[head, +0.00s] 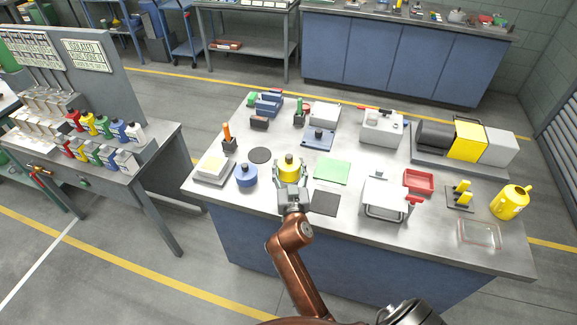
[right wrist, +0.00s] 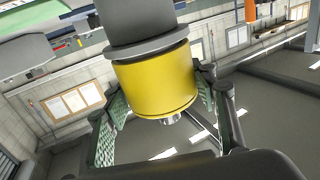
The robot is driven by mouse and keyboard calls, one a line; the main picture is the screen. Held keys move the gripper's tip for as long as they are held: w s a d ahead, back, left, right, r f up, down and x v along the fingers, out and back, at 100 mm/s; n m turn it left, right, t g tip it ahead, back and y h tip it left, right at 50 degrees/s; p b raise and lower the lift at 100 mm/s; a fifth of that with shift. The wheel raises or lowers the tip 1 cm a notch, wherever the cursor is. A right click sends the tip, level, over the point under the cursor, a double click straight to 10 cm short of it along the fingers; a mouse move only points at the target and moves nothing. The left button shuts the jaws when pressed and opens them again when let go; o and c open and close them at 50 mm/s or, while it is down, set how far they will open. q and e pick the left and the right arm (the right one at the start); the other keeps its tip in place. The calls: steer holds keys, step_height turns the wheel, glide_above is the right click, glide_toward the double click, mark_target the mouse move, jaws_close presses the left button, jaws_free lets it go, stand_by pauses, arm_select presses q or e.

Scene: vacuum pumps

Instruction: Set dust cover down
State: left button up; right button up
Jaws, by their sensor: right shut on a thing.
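My right gripper (head: 289,176) is shut on a yellow cylindrical piece (head: 290,163), which I take to be the dust cover, at the front middle of the workbench (head: 452,232). In the right wrist view the yellow piece (right wrist: 157,85) sits between the two green-padded fingers (right wrist: 160,115). A small silver stub shows on its end nearest the camera. On its other side a grey flange and cylinder (right wrist: 140,25) line up with it; whether they touch it is unclear. My left gripper is not in view.
A black mat (head: 325,203) and a green mat (head: 332,171) lie bare to the right. A blue cylinder (head: 246,176) and a dark disc (head: 260,155) are to the left. A grey handled unit (head: 385,197), red tray (head: 419,181) and yellow can (head: 510,202) stand further right.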

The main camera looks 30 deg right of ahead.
steer(key=shift+f, duration=0.1)
steer(key=shift+f, duration=0.2)
steer(key=o, duration=1.3)
steer(key=shift+o, duration=0.2)
steer(key=shift+r, duration=0.2)
step_height(320, 180, up, 10)
steer(key=shift+f, duration=0.15)
jaws_close()
stand_by(0.5)
stand_by(0.8)
